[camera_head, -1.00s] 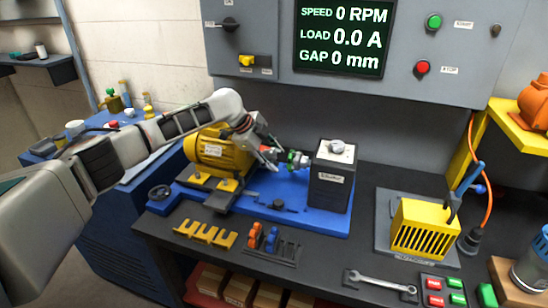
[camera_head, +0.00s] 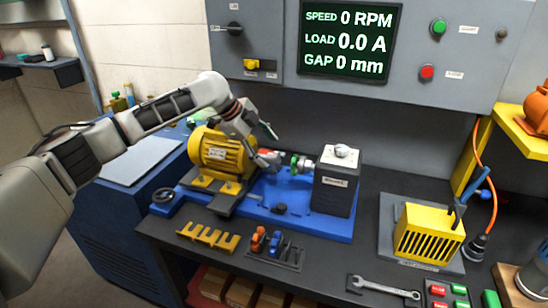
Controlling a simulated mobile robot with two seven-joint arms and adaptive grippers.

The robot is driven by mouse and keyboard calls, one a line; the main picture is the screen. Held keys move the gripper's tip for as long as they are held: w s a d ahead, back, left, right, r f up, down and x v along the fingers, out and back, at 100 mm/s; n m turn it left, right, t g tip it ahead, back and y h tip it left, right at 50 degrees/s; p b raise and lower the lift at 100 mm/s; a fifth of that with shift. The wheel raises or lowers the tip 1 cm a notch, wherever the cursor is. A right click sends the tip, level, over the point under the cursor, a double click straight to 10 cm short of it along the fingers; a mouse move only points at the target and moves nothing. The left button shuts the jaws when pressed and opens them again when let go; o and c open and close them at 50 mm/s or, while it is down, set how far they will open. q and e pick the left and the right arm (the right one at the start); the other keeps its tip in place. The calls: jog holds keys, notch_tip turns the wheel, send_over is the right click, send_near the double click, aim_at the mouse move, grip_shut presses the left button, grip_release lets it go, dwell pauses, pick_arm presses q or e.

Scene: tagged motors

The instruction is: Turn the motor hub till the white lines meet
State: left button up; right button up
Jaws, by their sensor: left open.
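The yellow motor (camera_head: 214,152) sits on a blue base (camera_head: 310,220) on the bench. Its hub lies between the motor and a dark block (camera_head: 335,185), mostly covered by my left gripper. A red part (camera_head: 268,153) shows there by the fingers. A green coupling part (camera_head: 296,161) and a grey shaft piece lie between it and the dark block. My left gripper (camera_head: 266,146) is open, with its fingers at the motor's shaft side; I cannot tell whether they touch the hub. The white lines are too small to make out. My right gripper is not in view.
A yellow slotted rack (camera_head: 207,237) and a holder with orange and blue pieces (camera_head: 272,249) stand in front of the base. A wrench (camera_head: 385,287) lies at the front. A yellow vented box (camera_head: 428,232) stands right. The panel screen (camera_head: 347,38) reads 0 RPM, 0.0 A, 0 mm.

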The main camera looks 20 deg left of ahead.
pick_arm(q)
jog(key=v, duration=0.4)
jog(key=shift+s+a+r, duration=0.1)
jog(key=shift+s+r, duration=0.05)
jog(key=shift+r, duration=0.15)
